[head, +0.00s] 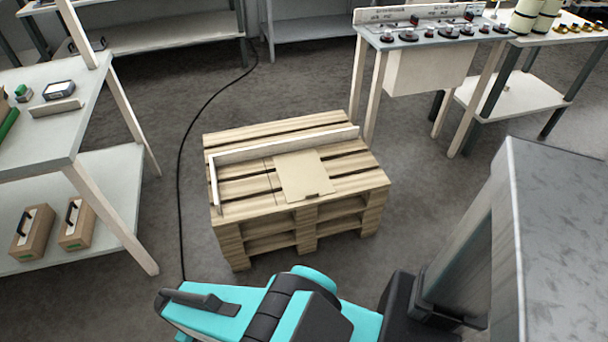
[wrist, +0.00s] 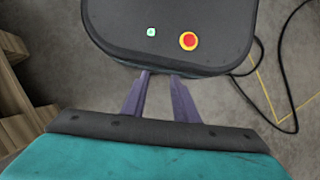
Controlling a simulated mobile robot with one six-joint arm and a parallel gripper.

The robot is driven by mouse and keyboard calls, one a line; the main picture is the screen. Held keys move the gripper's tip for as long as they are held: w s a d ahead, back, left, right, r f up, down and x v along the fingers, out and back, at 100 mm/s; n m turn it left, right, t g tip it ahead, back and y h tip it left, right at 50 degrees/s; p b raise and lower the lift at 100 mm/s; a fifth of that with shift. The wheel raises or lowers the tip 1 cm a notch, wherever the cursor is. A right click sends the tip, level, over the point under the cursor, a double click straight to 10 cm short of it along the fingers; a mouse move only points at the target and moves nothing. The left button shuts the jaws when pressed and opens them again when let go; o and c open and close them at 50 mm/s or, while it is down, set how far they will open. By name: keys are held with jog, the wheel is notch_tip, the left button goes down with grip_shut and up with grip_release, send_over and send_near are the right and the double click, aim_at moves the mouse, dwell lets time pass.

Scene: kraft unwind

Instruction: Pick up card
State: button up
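A flat tan card (head: 303,173) lies on top of a wooden pallet stack (head: 240,207) in the middle of the head view. A small dark notch or mark shows at its near edge. My gripper (wrist: 160,76) shows in the wrist view with its two purple-grey fingers apart and nothing between them. It points down over a dark rounded body part of mine with a red button, away from the card. The card is not in the wrist view. In the head view the fingers cannot be made out.
A pale L-shaped rail (head: 285,144) runs along the pallet's far and left sides. A shelf table (head: 50,130) stands at left, benches (head: 430,70) at back right. A grey metal cabinet (head: 565,220) fills the right. A black cable (head: 181,150) crosses the floor left of the pallet.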

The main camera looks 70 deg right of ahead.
jog(key=w+d+r+n+t+b, duration=0.15)
jog(key=w+d, duration=0.25)
jog(key=d, duration=0.6)
jog(key=w+d+r+n+h+b, duration=0.15)
jog(key=w+d, duration=0.25)
jog(key=d, duration=0.6)
jog(key=w+d+r+n+t+y+b, duration=0.1)
jog(key=w+d+r+b, duration=0.15)
jog(key=d, duration=0.75)
jog(key=s+d+r+n+b, duration=0.1)
jog(key=s+d+r, duration=0.3)
jog(key=d, duration=0.6)
jog(key=s+d+r+n+h+b, duration=0.1)
jog(key=s+d+r, duration=0.3)
jog(key=d, duration=0.6)
jog(key=s+d+r+n+g+h+b, duration=0.1)
jog(key=s+d+r, duration=0.4)
jog(key=d, duration=0.5)
jog(key=shift+d+r, duration=0.25)
jog(key=shift+r, duration=0.2)
send_over(306, 196)
jog(key=shift+f, duration=4)
